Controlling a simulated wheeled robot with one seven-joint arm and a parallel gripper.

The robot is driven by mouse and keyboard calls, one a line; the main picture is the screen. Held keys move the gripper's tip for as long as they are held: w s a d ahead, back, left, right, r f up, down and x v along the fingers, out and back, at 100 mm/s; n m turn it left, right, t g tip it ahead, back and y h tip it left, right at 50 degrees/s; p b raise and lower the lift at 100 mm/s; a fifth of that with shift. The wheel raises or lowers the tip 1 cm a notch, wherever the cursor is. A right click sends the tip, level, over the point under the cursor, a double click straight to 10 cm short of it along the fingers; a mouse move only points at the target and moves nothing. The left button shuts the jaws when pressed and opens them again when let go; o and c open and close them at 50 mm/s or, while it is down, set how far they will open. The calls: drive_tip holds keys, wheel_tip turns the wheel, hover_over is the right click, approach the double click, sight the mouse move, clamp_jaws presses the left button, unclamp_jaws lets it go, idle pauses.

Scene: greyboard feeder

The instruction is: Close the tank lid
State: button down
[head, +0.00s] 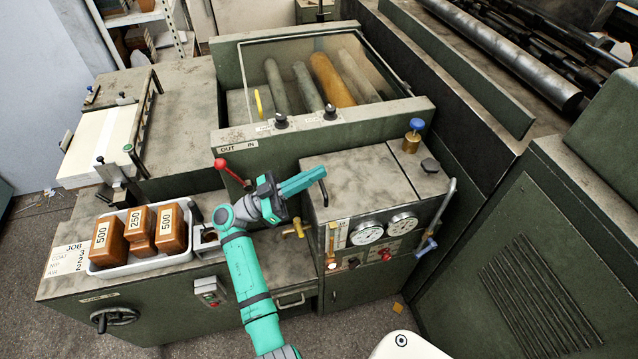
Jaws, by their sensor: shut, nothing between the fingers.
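The tank (375,205) is a grey-green box right of the middle, with two round gauges on its front. Its broad stained top plate (365,175), which looks like the lid, appears to lie flat or nearly so. I cannot tell from this view whether it sits fully down. My gripper (316,176) is at the tank's upper left corner, pointing right, with its teal fingers together and empty. A thin dark bar (324,193) shows just by the fingertips. I cannot tell whether the fingers touch it or the plate.
A blue-topped brass valve (413,137) and a dark knob (430,166) stand on the tank's right part. A red-knobbed lever (221,163) rises left of my gripper. A white tray (140,266) holds wooden weights. Behind is a glazed roller trough (330,112).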

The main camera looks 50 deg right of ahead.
drive_tip(key=s+a+r, duration=0.9)
drive_tip(key=s+r, duration=0.1)
drive_tip(key=r, duration=0.1)
drive_tip(key=shift+a+r, duration=0.35)
drive_tip(key=shift+a, duration=0.05)
